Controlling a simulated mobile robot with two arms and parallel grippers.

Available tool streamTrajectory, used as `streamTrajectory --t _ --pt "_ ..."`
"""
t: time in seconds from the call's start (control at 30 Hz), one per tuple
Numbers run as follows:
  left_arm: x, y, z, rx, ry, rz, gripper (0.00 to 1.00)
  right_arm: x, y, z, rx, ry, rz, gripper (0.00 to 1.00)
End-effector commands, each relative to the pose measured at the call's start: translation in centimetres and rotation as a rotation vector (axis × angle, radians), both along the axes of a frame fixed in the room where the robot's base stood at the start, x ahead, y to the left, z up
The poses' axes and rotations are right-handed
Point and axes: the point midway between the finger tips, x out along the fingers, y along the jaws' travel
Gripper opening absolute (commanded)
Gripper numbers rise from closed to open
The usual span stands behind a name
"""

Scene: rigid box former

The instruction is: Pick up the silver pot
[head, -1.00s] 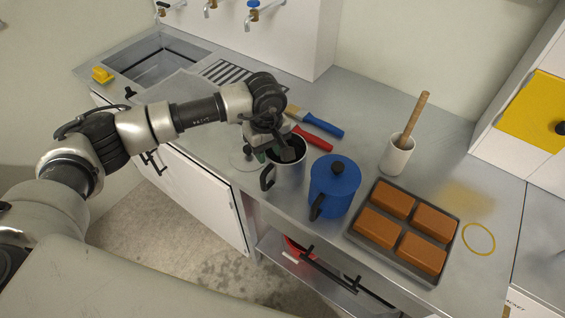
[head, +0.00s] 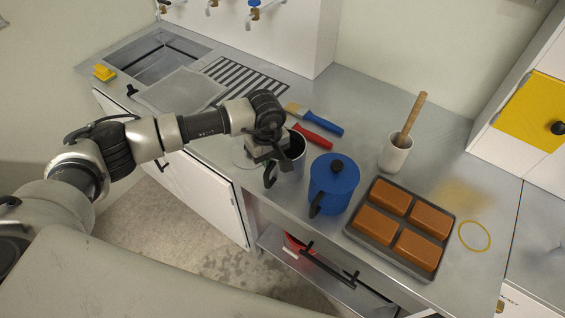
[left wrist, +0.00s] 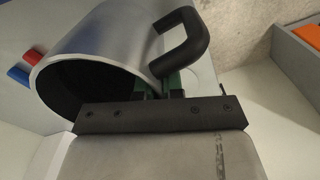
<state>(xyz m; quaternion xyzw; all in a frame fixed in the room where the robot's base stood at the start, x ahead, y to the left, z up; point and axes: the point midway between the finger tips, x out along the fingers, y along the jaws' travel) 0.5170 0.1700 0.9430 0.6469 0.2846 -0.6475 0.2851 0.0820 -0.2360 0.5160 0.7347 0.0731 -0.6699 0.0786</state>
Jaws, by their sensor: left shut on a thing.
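The silver pot (head: 291,168) stands upright on the metal counter, left of the blue pot, with its black handle (head: 270,174) toward the front left. It fills the upper middle of the left wrist view (left wrist: 115,45), its dark mouth facing the camera. My left gripper (head: 270,153) is at the pot's rim on the left side. In the left wrist view its green fingertips (left wrist: 163,88) are shut on the pot's wall next to the handle. Part of the grip is hidden by the gripper's body. My right gripper is not in view.
A blue lidded pot (head: 333,185) stands close to the right. A tray (head: 386,245) of brown blocks and a white mortar with pestle (head: 396,155) are further right. Red and blue-handled brushes (head: 312,137) lie behind. The sink (head: 160,60) is at the back left.

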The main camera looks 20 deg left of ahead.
Motion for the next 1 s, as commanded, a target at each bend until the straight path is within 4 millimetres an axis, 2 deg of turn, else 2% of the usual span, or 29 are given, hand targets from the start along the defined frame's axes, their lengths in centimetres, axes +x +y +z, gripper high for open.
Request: streamTrajectory --t 0.27,0.6,0.73,0.87,1.0 --pt "0.1 0.0 0.8 -0.002 -0.005 -0.001 0.0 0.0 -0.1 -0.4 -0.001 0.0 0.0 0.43" --pt "0.1 0.0 7.2 -0.002 -0.006 -0.001 0.0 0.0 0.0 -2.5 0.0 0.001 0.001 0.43" --pt "0.1 0.0 9.0 0.0 -0.004 0.0 0.0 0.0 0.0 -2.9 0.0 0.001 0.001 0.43" --pt "0.0 0.0 9.9 -0.001 -0.002 0.0 0.0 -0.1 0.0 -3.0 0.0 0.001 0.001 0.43" --pt "-1.0 0.2 9.8 0.002 -0.002 -0.062 0.0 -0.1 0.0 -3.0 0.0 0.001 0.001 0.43"
